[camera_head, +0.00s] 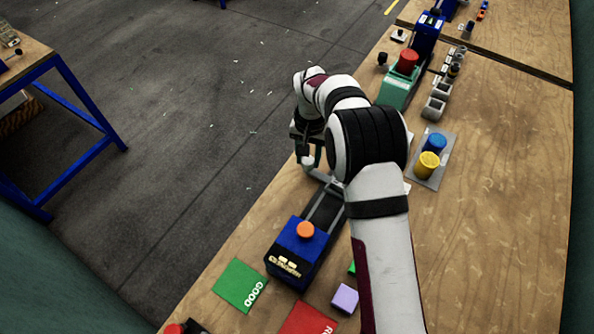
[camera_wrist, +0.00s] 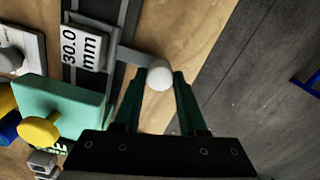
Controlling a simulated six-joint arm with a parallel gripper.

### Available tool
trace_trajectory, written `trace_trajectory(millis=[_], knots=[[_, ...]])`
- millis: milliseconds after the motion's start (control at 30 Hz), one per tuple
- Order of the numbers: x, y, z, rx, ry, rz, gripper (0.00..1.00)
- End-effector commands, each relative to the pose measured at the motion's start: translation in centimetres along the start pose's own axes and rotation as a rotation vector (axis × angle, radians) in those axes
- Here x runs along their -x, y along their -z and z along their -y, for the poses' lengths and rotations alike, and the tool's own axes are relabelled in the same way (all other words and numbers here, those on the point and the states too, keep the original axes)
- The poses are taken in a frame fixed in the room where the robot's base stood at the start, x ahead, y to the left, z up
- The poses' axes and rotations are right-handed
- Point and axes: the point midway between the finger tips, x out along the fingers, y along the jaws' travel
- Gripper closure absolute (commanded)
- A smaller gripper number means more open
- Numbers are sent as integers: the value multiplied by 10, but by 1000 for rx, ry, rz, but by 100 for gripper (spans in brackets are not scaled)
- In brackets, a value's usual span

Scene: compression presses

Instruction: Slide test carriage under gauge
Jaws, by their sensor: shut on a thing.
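The test carriage (camera_wrist: 85,48) is a grey block marked 30.0 mm on a black rail in the wrist view. A grey side arm (camera_wrist: 133,59) runs from it to a round white knob (camera_wrist: 159,78). My gripper (camera_wrist: 162,74) is shut on this knob, its dark fingertips on either side. In the head view my gripper (camera_head: 308,150) is at the far end of the rail (camera_head: 325,207), and my arm hides most of the carriage. The gauge (camera_head: 298,252) is a blue block with an orange button, at the near end of the rail, apart from my gripper.
A green GOOD pad (camera_head: 240,285), a red pad (camera_head: 308,320) and a purple block (camera_head: 345,298) lie near the gauge. A plate (camera_head: 445,150) with blue and yellow knobs and a green press (camera_head: 398,88) stand beyond my arm. The right of the bench is clear.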

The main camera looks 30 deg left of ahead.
Motion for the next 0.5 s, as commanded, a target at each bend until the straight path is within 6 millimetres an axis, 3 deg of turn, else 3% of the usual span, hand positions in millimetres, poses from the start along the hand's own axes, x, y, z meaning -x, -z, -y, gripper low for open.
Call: trace_trajectory(millis=[100,200,500], knots=[[-1,31,-8,-1,1,-3,100],[-1,47,-12,0,1,-1,100],[0,60,-16,2,1,-4,100]])
